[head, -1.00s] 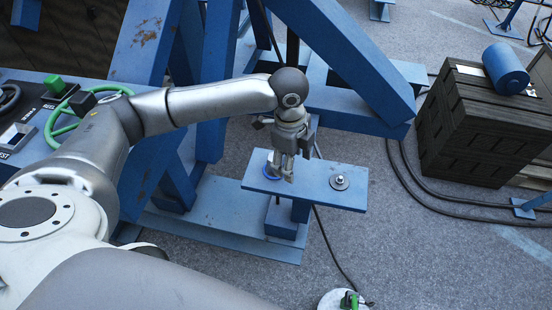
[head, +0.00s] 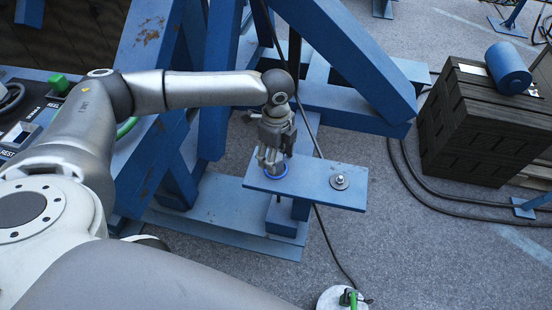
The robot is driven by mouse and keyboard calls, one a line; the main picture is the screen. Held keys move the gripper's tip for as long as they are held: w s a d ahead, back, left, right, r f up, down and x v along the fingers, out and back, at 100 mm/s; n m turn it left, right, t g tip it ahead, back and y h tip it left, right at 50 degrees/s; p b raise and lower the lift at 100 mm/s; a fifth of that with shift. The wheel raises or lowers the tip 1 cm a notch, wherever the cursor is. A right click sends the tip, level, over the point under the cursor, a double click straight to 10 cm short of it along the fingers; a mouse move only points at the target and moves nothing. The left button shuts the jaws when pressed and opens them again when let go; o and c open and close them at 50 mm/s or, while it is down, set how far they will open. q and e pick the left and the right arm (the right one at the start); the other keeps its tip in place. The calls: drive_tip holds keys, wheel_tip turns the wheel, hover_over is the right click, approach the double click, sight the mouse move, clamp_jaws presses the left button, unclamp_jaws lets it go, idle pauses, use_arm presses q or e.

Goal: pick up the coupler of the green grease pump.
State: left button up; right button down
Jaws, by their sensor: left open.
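My left gripper (head: 269,162) points down over the left end of a blue plate (head: 310,186), its fingers open. Its fingertips are at a blue ring (head: 275,173) on the plate and cover part of it. I cannot make out the coupler; anything standing in the ring is hidden by the fingers. A green fitting (head: 348,297) on a pale round top shows at the bottom edge, with a dark hose (head: 330,245) running up from beside it past the plate. I cannot tell whether this is the grease pump. My right gripper is out of view.
A round metal fitting (head: 339,181) sits on the plate's right end. Blue beams (head: 345,55) rise behind my left gripper. A dark slatted crate (head: 478,125) bears a blue cylinder (head: 507,68) at right. Black cables (head: 420,190) cross the grey floor.

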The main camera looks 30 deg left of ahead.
sight(276, 162)
use_arm(q)
wheel_tip(276, 162, down, 3)
drive_tip(key=shift+f, duration=0.15)
drive_tip(key=shift+c, duration=0.2)
drive_tip(key=c, duration=1.1)
